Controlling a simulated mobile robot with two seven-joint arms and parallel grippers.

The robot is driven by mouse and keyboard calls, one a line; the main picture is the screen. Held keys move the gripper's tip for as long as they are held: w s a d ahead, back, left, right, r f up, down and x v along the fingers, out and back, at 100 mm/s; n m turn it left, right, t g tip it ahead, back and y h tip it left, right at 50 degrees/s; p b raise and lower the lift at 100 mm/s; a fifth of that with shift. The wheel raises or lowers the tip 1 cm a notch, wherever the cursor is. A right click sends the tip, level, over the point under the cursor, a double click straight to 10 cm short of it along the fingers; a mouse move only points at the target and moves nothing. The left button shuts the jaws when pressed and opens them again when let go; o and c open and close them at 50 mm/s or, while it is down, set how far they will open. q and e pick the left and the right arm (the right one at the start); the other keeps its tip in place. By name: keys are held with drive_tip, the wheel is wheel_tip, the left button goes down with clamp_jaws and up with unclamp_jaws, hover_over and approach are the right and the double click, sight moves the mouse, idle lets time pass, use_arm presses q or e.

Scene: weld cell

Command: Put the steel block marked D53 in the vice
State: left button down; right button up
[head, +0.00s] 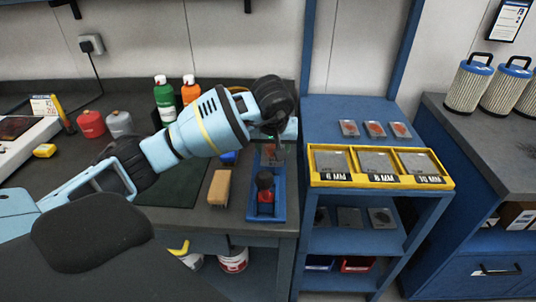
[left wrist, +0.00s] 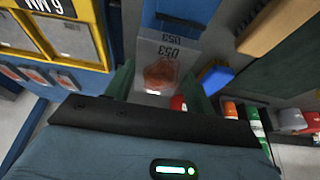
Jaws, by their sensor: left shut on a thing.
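The steel block marked D53 (left wrist: 163,52) is between the two fingers of my left gripper (left wrist: 158,84) in the left wrist view, its mark upside down and an orange-red patch on its face. I cannot tell whether the block touches the vice. My right gripper is out of view.
A wooden-backed brush (head: 219,188) lies left of the vice. Green and orange bottles (head: 165,100) stand behind my arm. At right, a blue rack holds three small marked blocks (head: 374,129) and a yellow tray (head: 340,181) of plates.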

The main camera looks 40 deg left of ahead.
sight(269, 151)
use_arm(q)
drive_tip(key=shift+w+a+r, duration=0.1)
drive_tip(key=shift+a+r, duration=0.05)
drive_tip(key=shift+a, duration=0.15)
drive_tip(key=f, duration=0.1)
drive_tip(key=a+f, duration=0.1)
drive_tip(key=shift+f, duration=0.3)
drive_tip(key=shift+w+f, duration=0.1)
drive_tip(key=shift+f, duration=0.4)
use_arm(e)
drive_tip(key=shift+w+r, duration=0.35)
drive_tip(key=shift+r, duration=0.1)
use_arm(q)
drive_tip(key=shift+f, duration=0.2)
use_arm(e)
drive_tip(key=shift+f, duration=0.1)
use_arm(q)
drive_tip(key=c, duration=0.5)
unclamp_jaws()
drive_tip(key=shift+d, duration=0.1)
drive_tip(key=shift+r, duration=0.4)
drive_tip(key=p+v, duration=0.1)
drive_tip(key=v, duration=1)
drive_tip(key=shift+s+d+r, duration=0.1)
drive_tip(key=shift+s, duration=0.15)
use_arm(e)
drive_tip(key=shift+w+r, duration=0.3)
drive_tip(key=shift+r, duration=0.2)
